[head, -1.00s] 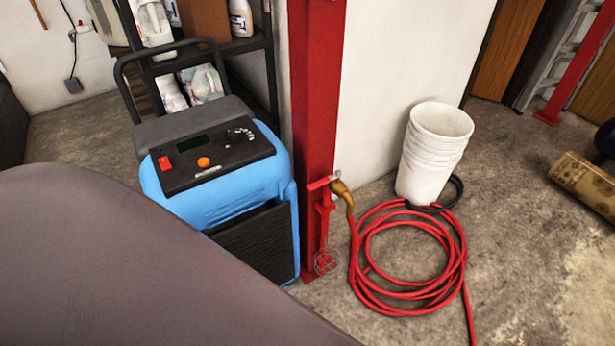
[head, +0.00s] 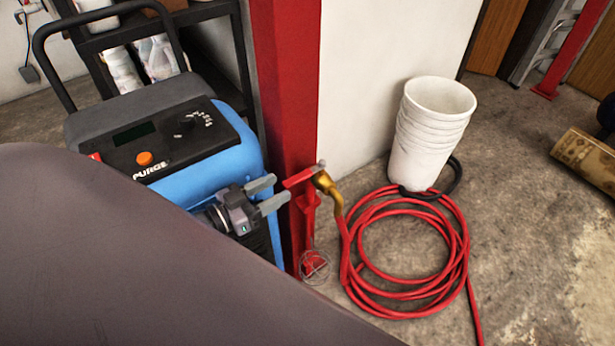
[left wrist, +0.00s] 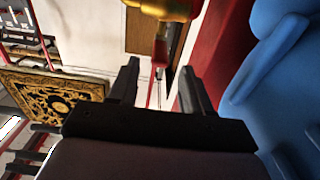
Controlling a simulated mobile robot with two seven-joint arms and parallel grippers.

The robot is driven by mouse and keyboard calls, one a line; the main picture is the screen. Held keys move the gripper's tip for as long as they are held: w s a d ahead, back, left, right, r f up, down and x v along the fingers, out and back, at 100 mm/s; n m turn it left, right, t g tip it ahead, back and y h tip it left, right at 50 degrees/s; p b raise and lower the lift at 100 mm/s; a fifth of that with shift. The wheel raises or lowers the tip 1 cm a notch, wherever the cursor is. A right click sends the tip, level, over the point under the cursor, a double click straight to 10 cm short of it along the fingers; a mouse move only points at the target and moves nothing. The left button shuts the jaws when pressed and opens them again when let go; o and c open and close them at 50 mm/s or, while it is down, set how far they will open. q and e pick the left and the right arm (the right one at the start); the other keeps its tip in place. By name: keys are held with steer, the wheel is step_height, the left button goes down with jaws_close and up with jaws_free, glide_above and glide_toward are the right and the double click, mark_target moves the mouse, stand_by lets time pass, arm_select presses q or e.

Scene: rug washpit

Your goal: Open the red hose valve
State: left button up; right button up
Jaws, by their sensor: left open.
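The red hose valve handle (head: 298,178) sticks out from the red post, beside a brass fitting (head: 326,184) that joins the coiled red hose (head: 362,236). My left gripper (head: 280,191) is open and empty. Its two fingers point at the handle from the left, with the tips close to it; I cannot tell whether they touch. In the left wrist view the open fingers (left wrist: 159,66) show with the brass fitting (left wrist: 165,8) beyond them at the top. A thin red part shows between the fingers there. My right gripper is not in view.
The red post (head: 283,90) stands right behind the valve. A blue machine (head: 225,165) with a black panel is close to my left gripper. White stacked buckets (head: 425,140) stand by the hose. A rolled rug (head: 585,165) lies at the right on open concrete floor.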

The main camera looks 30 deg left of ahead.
mark_target(311, 170)
arm_select(q)
steer(key=shift+x, duration=3.4)
steer(key=shift+r, duration=0.1)
jaws_close()
